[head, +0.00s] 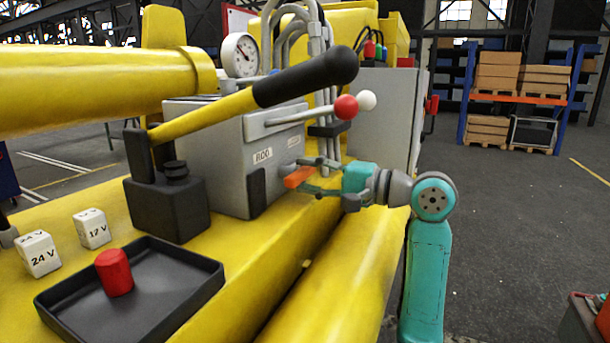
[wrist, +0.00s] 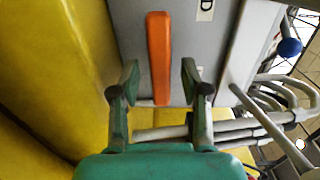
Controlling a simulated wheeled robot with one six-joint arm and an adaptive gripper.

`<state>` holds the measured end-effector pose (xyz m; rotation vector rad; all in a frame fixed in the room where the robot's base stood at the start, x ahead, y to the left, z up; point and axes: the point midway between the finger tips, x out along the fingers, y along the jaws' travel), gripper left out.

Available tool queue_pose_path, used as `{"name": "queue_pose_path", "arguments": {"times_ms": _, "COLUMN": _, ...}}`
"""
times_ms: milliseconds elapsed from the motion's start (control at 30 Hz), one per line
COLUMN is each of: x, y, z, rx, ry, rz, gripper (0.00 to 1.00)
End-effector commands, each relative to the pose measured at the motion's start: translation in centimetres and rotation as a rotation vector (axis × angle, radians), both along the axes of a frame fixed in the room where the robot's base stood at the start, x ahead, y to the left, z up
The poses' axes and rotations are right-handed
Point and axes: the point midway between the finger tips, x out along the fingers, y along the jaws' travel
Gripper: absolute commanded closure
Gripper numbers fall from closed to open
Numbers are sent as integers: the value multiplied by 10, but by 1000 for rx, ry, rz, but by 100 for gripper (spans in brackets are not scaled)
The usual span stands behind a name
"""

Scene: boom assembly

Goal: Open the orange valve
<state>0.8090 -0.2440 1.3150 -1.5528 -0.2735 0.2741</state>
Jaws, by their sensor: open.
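The orange valve handle (head: 298,177) is on the side of the grey box (head: 228,151), below the ROD label. In the wrist view, the orange handle (wrist: 160,58) is a long bar running away from my gripper, with its near end between the fingertips. My gripper (head: 318,177) reaches in from the right in the head view. Its fingers are apart, one on each side of the handle, with visible gaps in the wrist view (wrist: 161,82). I cannot see the handle's pivot.
A black-gripped yellow lever (head: 300,78) and levers with red (head: 346,107) and white (head: 367,100) knobs are above. Hoses (wrist: 270,100) run near the right finger. A black tray (head: 70,300) holds a red cylinder (head: 114,272). White 24 V (head: 38,255) and 12 V (head: 92,229) blocks stand left.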

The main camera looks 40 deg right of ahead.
Motion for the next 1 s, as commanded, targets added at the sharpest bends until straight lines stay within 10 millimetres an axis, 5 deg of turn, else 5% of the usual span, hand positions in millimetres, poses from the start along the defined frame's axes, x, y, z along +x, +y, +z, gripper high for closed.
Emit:
{"name": "queue_pose_path", "arguments": {"times_ms": 433, "x": 10, "y": 4, "z": 0, "rx": -1, "ry": 0, "rz": -1, "gripper": 54}}
{"name": "queue_pose_path", "arguments": {"times_ms": 633, "x": 10, "y": 4, "z": 0, "rx": -1, "ry": 0, "rz": -1, "gripper": 100}}
{"name": "queue_pose_path", "arguments": {"times_ms": 1000, "x": 10, "y": 4, "z": 0, "rx": -34, "ry": -12, "rz": 0, "gripper": 100}}
